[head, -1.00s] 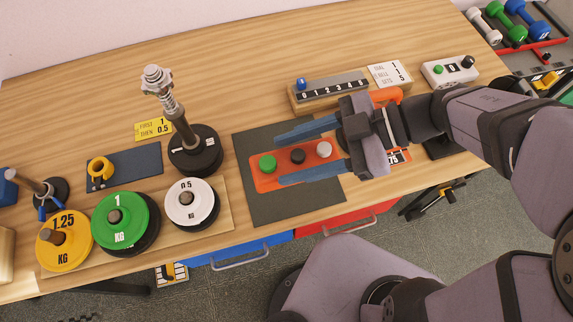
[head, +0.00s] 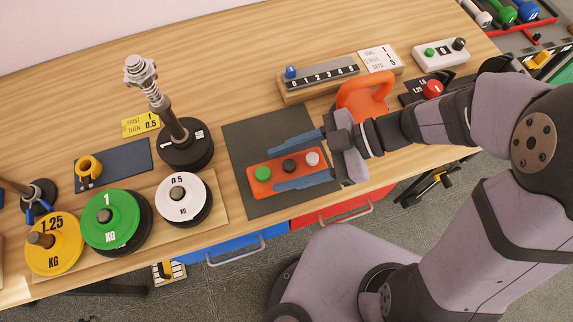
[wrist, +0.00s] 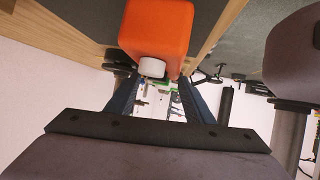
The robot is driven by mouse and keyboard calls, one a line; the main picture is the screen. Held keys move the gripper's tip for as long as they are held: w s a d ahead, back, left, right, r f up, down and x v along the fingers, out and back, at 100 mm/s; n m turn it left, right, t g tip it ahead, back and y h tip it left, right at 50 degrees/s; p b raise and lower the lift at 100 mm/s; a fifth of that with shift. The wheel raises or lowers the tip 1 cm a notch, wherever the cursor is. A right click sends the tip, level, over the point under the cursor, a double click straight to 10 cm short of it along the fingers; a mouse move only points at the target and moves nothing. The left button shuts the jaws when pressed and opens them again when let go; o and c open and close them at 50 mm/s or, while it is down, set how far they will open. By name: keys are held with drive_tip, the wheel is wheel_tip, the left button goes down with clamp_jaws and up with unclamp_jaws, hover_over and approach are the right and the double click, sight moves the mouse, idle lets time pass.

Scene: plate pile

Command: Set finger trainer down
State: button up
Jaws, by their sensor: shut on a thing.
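The finger trainer (head: 276,170) is an orange block with a green, a black and a white button on top. My gripper (head: 278,165) is shut on it, with one blue finger along each long side. The trainer is over the front half of the dark grey mat (head: 240,136), level; I cannot tell whether its underside touches the mat. In the wrist view the trainer's orange end (wrist: 158,28) and white button show between the fingers (wrist: 155,98). The mat shows beyond it in that view.
An orange kettlebell (head: 365,95) stands behind my wrist. A numbered rack (head: 320,80) lies behind the mat. Weight plates, including the white one (head: 182,195), and a spring post (head: 165,105) stand to the left. The table's front edge is close by.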

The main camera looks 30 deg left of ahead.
drive_tip(key=shift+f, duration=0.45)
drive_tip(key=shift+f, duration=0.15)
drive_tip(key=o, duration=1.7)
drive_tip(key=shift+c, duration=0.2)
drive_tip(key=shift+r, duration=0.2)
drive_tip(key=v, duration=1.2)
